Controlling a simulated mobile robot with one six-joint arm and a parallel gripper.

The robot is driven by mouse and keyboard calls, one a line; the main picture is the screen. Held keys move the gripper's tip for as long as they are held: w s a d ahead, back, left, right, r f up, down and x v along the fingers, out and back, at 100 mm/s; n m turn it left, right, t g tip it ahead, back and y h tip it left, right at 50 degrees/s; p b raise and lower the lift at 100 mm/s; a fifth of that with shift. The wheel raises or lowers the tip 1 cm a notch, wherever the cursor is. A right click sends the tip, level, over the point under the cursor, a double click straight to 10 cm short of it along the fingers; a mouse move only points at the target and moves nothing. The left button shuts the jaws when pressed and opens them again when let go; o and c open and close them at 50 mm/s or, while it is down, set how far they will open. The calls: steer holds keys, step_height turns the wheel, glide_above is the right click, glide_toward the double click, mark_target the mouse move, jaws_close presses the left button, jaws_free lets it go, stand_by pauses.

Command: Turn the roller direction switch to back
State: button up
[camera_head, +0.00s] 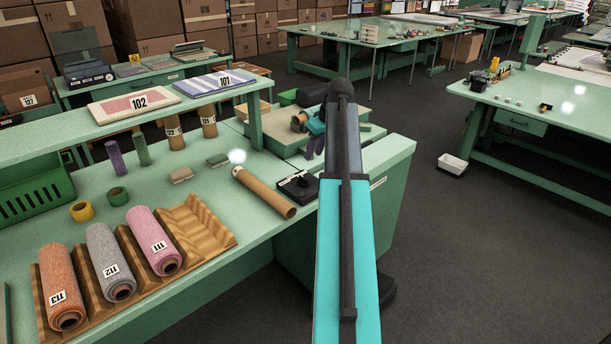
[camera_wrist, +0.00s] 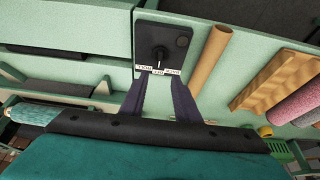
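The roller direction switch is a black box (camera_head: 297,188) at the right end of the green table, and it also shows in the wrist view (camera_wrist: 172,42). A dark round knob (camera_wrist: 159,53) sits on its top face. White labels (camera_wrist: 158,71) lie along one edge; the lettering is hard to read. The knob's light mark seems to point toward the middle label. My gripper (camera_wrist: 160,84) is open, its two dark purple fingers apart with nothing between them. The fingertips are near the labelled edge, apart from the knob. In the head view my arm partly hides my gripper (camera_head: 314,143).
A cardboard tube (camera_head: 264,193) lies right beside the switch box. Yarn rolls in orange, grey and pink (camera_head: 153,241) rest on a wooden rack (camera_head: 200,226) at the front left. A raised shelf (camera_head: 75,126) holds samples 102 and 101. Open floor (camera_head: 460,250) lies right.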

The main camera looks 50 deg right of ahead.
mark_target(304, 177)
steer(key=shift+p+x, duration=1.75)
steer(key=shift+x, duration=4.95)
steer(key=shift+c, duration=0.2)
jaws_close()
